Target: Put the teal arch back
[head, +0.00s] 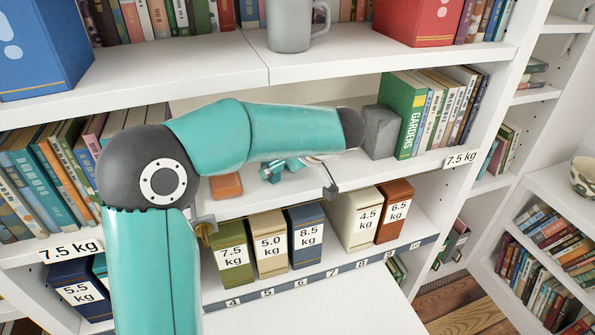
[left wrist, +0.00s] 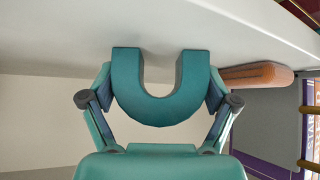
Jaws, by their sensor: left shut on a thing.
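The teal arch (left wrist: 160,112) is in the left wrist view, between both fingers of my left gripper (left wrist: 160,82). The fingers press on the outer sides of its two legs. The leg ends are at the white shelf surface (left wrist: 60,28), which lies at the top of this view; I cannot tell whether they touch it. In the head view my left gripper (head: 281,168) is small and partly hidden below my teal forearm, over the middle shelf (head: 385,172). The arch cannot be told clearly from the gripper there. My right gripper is not in view.
An orange block (head: 226,186) lies left of the gripper; it also shows in the left wrist view (left wrist: 256,77). A grey block (head: 379,132) and the green GARDENS book (head: 404,115) stand to the right. Labelled weight boxes (head: 306,236) stand on the shelf below.

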